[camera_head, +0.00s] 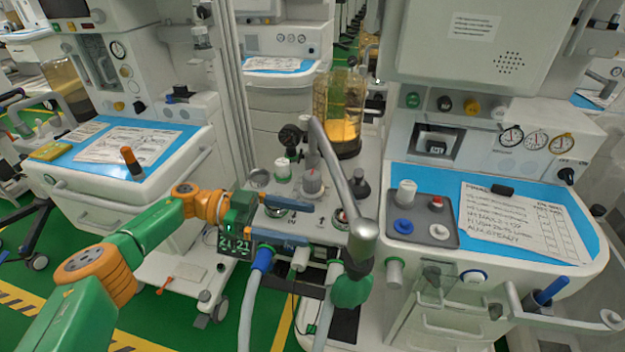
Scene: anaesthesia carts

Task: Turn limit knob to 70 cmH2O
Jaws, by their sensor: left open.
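My left arm comes in from the left, and its green and orange gripper (243,212) is at the left edge of the grey breathing-system block (325,232) of the middle cart. My right gripper is not in view.
A thick grey bag arm (340,180) rises over the block and bends down in front. Hoses (250,305) hang below. A tray (450,232) and paper (525,222) lie on the blue worktop at right.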

